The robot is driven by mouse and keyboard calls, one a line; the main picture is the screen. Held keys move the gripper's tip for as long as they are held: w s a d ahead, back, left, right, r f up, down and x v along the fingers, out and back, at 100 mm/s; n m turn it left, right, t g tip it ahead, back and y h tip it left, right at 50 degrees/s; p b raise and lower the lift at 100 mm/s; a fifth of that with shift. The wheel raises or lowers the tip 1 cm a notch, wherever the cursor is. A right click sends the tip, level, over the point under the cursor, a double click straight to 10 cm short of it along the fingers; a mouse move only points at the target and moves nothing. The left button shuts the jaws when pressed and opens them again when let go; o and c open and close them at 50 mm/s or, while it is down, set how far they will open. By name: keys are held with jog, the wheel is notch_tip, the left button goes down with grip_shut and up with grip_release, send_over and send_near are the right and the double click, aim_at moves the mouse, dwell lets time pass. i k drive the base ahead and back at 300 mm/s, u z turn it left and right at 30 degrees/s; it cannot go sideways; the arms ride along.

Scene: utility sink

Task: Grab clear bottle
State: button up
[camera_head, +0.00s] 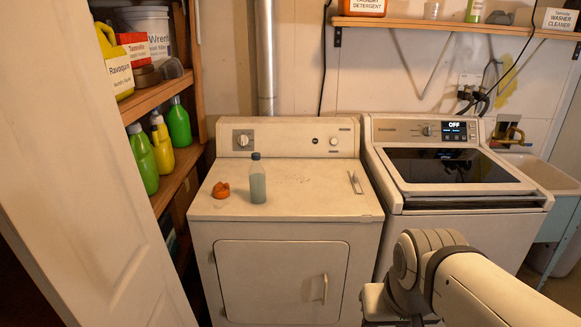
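A clear bottle (258,185) with pale blue-green liquid and a dark cap stands upright on top of the white dryer (330,204), left of its middle. My arm reaches in from the lower right, in front of the machines and well to the right of the bottle. My gripper's fingers do not show in this view; the arm's end runs below the bottom edge.
An orange object (221,190) lies left of the bottle, and a small metallic item (355,183) lies at the dryer's right. The washer (450,165) stands at right, with a sink (543,175) beyond. A shelf unit (160,92) with several bottles and a white door (85,180) bound the left.

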aim_at(257, 173)
jog(key=z, duration=0.25)
jog(key=i, duration=1.15)
jog(key=u, duration=0.4)
jog(key=i, duration=0.55)
jog(key=u, duration=0.6)
